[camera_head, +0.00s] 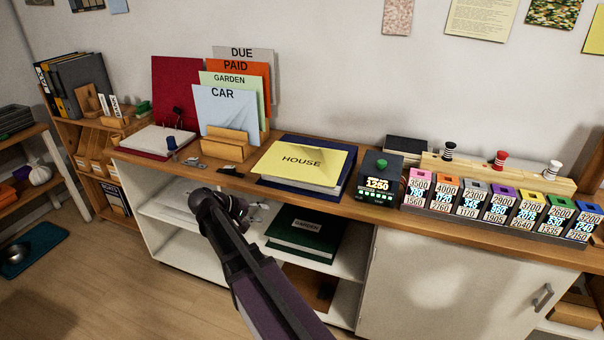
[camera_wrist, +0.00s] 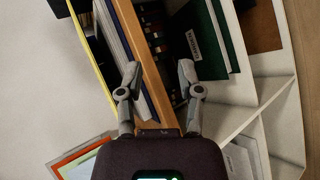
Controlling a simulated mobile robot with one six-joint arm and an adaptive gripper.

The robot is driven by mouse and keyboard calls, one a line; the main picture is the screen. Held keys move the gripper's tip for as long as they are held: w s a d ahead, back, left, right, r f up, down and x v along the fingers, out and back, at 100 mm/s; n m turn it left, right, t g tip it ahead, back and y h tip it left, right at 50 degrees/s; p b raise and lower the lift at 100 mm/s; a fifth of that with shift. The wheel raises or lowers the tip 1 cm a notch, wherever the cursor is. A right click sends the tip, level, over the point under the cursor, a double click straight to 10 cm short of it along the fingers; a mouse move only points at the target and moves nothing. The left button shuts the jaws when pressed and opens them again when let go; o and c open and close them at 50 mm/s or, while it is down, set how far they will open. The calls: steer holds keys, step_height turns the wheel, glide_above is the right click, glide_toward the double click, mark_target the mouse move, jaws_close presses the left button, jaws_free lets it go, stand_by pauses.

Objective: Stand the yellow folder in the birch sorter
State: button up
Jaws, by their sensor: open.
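The yellow folder (camera_head: 302,162), marked HOUSE, lies flat on top of a dark blue binder (camera_head: 345,182) on the counter. In the wrist view only a thin yellow edge (camera_wrist: 92,52) of it shows at the left. The birch sorter (camera_head: 228,148) stands left of it on the counter, holding upright folders marked CAR, GARDEN, PAID and DUE. My gripper (camera_wrist: 158,78) is open and empty, its fingers apart with the wooden counter edge showing between them. In the head view my gripper (camera_head: 240,208) is in front of the counter, below and left of the yellow folder; its fingers are hard to make out.
A red binder (camera_head: 178,90) stands open at the counter's left. A black device (camera_head: 380,175) with a green knob and a row of coloured display blocks (camera_head: 490,208) stand to the right. A green binder (camera_head: 305,232) lies on the shelf below. Small items lie near the sorter.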

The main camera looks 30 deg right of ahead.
steer(key=w+r+h+b, duration=0.3)
steer(key=w+h+b, duration=0.3)
steer(key=w, duration=0.2)
steer(key=shift+w+d+m+h, duration=0.15)
steer(key=shift+d+m+h, duration=0.1)
steer(key=shift+m+h, duration=0.15)
steer(key=shift+d, duration=0.15)
glide_toward(288, 177)
steer(key=d, duration=0.5)
steer(key=shift+f, duration=0.3)
steer(key=shift+s+d+r, duration=0.1)
steer(key=shift+d, duration=1.15)
steer(key=shift+s+d+r, duration=0.1)
steer(key=shift+d, duration=1.2)
